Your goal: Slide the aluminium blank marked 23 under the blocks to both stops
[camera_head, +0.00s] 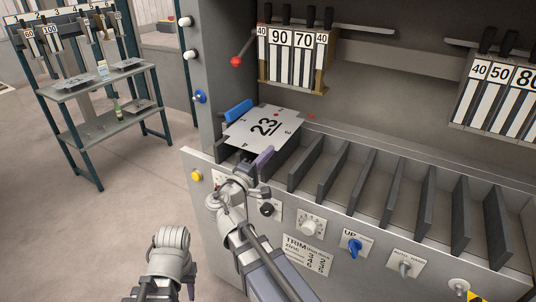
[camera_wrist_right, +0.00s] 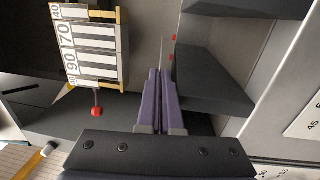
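The aluminium blank marked 23 (camera_head: 261,130) lies roughly flat over the left end of the machine's slotted bed, in front of and below the blocks marked 40, 90, 70, 40 (camera_head: 293,58). In the right wrist view the blank (camera_wrist_right: 162,51) is a thin edge-on strip. My right gripper (camera_head: 263,158) is shut on its near edge; the purple fingers (camera_wrist_right: 159,96) are close together around it. A small red spot (camera_head: 311,117) beyond the blank may be a stop; I cannot tell. My left arm is at the bottom; its gripper (camera_head: 190,283) is mostly hidden.
Dark upright dividers (camera_head: 331,167) fill the bed to the right. A blue piece (camera_head: 238,110) sits at the blank's left edge. A red-knobbed lever (camera_head: 236,62) is left of the blocks. More blocks (camera_head: 500,90) hang at right. A shelf table (camera_head: 97,90) stands left.

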